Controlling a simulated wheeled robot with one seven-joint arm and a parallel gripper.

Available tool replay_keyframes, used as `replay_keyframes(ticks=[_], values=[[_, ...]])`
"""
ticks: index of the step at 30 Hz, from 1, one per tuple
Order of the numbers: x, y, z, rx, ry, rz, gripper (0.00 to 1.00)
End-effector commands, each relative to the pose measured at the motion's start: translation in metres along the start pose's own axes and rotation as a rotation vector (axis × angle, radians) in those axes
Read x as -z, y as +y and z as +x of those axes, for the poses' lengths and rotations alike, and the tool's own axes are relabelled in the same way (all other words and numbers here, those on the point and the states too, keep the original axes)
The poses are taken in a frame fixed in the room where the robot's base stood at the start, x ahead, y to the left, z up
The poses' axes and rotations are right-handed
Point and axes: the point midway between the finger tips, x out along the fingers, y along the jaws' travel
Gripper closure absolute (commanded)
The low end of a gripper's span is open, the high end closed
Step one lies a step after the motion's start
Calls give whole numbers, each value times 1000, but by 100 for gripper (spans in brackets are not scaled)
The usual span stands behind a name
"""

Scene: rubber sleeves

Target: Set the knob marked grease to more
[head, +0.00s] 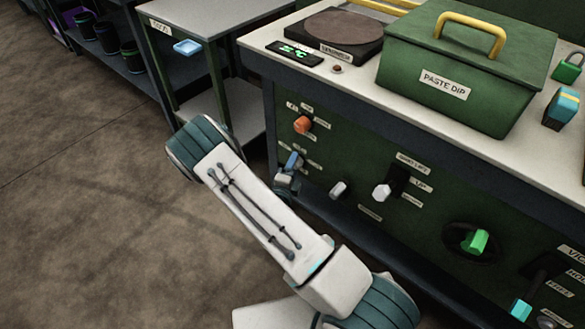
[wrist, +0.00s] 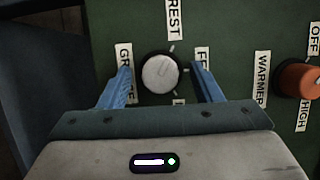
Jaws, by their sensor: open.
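The grease knob (wrist: 160,74), a round pale grey knob with a dark rim, is near the middle of the wrist view on the green panel. Its name label (wrist: 124,72) reads "GREASE" sideways, partly covered by a finger. A label (wrist: 173,17) above it reads "REST"; one to its right starts "FE", and one below is mostly hidden. The pointer direction is hard to tell. My gripper (wrist: 158,70) is open, one blue finger on each side of the knob; contact is not visible. In the head view my gripper (head: 291,163) is at the panel, and its knob is hidden there.
An orange knob (wrist: 298,78) marked "WARMER" is close on the right in the wrist view, and above my gripper in the head view (head: 302,125). Grey and white knobs (head: 381,191) and a green knob (head: 476,242) lie further right. The counter (head: 375,90) holds a green paste box.

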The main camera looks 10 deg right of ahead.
Motion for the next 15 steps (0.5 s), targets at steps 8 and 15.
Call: replay_keyframes(ticks=[8, 15], values=[[0, 0, 0, 0, 0, 0, 72], [0, 0, 0, 1, 0, 3, 86]])
